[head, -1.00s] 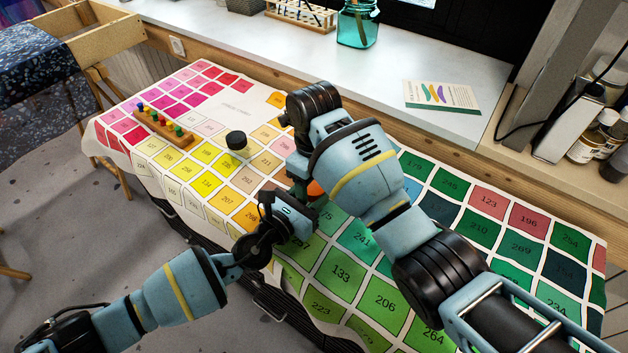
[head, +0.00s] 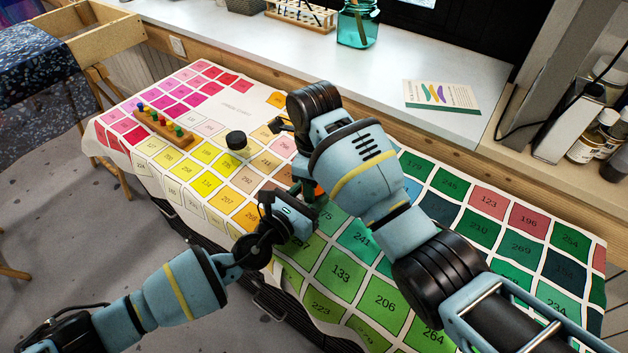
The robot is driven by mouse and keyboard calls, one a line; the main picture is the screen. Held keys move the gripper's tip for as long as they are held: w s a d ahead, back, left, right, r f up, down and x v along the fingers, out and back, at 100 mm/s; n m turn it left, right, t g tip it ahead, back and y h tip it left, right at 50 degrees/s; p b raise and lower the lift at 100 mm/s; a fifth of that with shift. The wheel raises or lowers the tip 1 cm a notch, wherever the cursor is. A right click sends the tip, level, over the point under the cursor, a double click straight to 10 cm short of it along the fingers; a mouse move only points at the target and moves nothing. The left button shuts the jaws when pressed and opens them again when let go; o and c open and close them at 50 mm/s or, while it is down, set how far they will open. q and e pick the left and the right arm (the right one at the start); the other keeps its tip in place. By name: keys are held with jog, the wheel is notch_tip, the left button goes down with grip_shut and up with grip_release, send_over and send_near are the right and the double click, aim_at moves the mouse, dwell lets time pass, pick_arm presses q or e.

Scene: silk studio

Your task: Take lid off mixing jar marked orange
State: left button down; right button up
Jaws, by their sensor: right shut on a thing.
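A small orange patch (head: 319,190) shows between my two grippers, most likely part of the orange-marked jar; the rest is hidden by my arms, and I cannot see its lid. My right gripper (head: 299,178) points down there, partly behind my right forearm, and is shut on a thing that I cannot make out. My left gripper (head: 296,214) is just below it, close to the orange patch; its fingertips are hidden, so its jaws cannot be judged. A separate jar with a black lid (head: 237,139) and pale contents stands upright on the cloth, left of both grippers.
The numbered colour-chart cloth (head: 345,271) covers the table. A wooden rack of coloured pegs (head: 162,126) stands at the left. Behind are a white sill (head: 300,55), a teal glass jar (head: 357,25) and a card (head: 441,96). The green side of the cloth is clear.

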jog(key=o, duration=1.1)
jog(key=shift+r, duration=2.3)
jog(key=shift+w+r+m, duration=0.15)
jog(key=shift+r+m, duration=0.45)
jog(key=shift+r, duration=0.2)
jog(key=shift+c, duration=0.5)
jog(key=shift+r+m, duration=0.95)
jog(key=shift+m, duration=0.15)
jog(key=shift+s, duration=0.2)
jog(key=shift+f, duration=0.1)
